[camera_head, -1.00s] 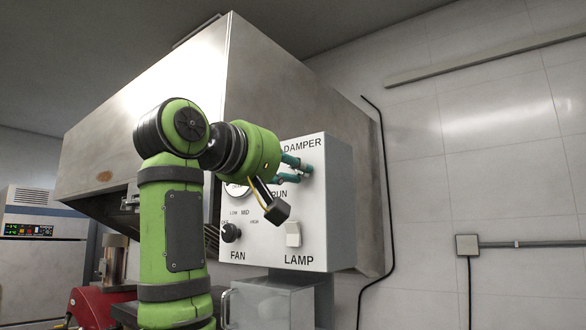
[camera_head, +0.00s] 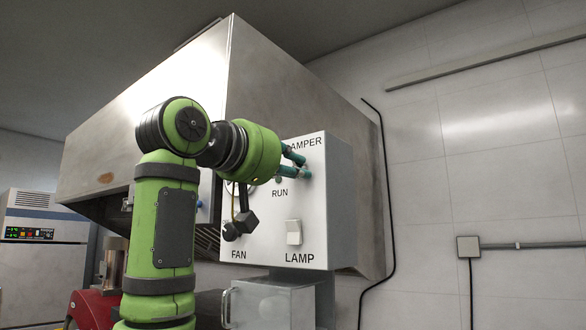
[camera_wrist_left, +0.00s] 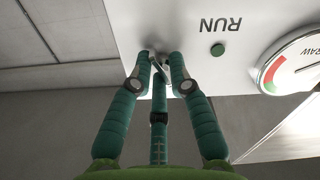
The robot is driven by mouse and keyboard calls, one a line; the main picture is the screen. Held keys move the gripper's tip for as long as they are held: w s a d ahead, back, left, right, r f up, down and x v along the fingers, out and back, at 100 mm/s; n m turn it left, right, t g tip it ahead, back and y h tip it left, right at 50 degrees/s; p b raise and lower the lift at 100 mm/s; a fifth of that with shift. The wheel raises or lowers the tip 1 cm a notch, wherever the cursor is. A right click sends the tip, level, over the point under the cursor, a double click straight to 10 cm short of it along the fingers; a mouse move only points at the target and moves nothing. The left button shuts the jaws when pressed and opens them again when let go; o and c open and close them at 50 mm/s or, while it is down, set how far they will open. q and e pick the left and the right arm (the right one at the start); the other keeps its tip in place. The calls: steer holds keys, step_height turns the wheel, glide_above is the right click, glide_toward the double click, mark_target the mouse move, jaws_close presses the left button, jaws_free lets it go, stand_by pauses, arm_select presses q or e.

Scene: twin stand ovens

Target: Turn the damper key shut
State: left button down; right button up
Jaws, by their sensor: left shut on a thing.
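The white control box (camera_head: 339,205) hangs at the hood's corner, with a DAMPER label (camera_head: 305,142) at its top right. My left gripper (camera_head: 305,167) reaches to the box face just below that label, its teal fingers pointing at the panel. In the left wrist view my left gripper (camera_wrist_left: 160,60) is shut on the damper key (camera_wrist_left: 159,69), a small metal piece between the fingertips. The fingers hide most of the key, and in the head view I cannot make it out. I cannot read the key's angle. My right gripper is not in view.
Below are the FAN knob (camera_head: 231,232), partly behind my wrist's dark block, and the LAMP switch (camera_head: 294,232). A round green lamp (camera_wrist_left: 217,49) by RUN and a dial gauge (camera_wrist_left: 290,65) sit beside the fingers. A black cable (camera_head: 389,200) runs down the wall.

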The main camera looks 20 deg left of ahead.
arm_select(q)
steer(key=m, duration=0.4)
steer(key=shift+w+f+m, duration=0.15)
steer(key=shift+f+m, duration=0.15)
stand_by(0.5)
steer(key=c, duration=1.2)
jaws_free()
steer(key=shift+a, duration=0.1)
steer(key=shift+r, duration=0.1)
steer(key=v, duration=1.2)
